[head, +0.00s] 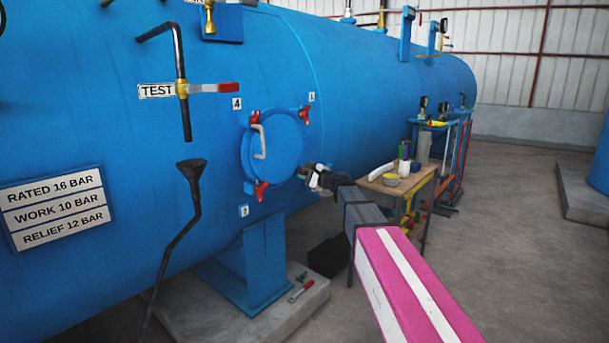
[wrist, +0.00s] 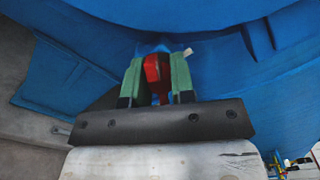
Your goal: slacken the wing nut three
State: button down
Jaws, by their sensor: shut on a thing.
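A round blue hatch door (head: 277,146) sits on the side of the vessel. Red wing nuts show at its upper left (head: 254,117), upper right (head: 304,113) and lower left (head: 260,190). Number plates stand by these; the lower-left plate (head: 243,211) is too small to read surely. My gripper (head: 306,173) is at the door's lower-right edge and hides what is there. In the wrist view my gripper (wrist: 157,82) is shut on a red wing nut (wrist: 153,72), held between its green finger pads. No readable number shows for this nut.
A white curved handle (head: 262,141) stands out from the door. A small table (head: 400,183) with bottles is behind my arm at the right. A blue support leg (head: 250,270) stands below on a concrete plinth. A black funnel pipe (head: 192,180) hangs at the left.

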jog(key=n, duration=0.4)
jog(key=shift+s+n, duration=0.1)
jog(key=shift+n, duration=0.2)
jog(key=n, duration=0.4)
jog(key=shift+f+n, duration=0.1)
jog(key=shift+n, duration=0.2)
jog(key=n, duration=0.4)
jog(key=shift+f+n, duration=0.1)
jog(key=shift+n, duration=2.2)
jog(key=c, duration=1)
grip_release()
jog(key=shift+o, duration=0.2)
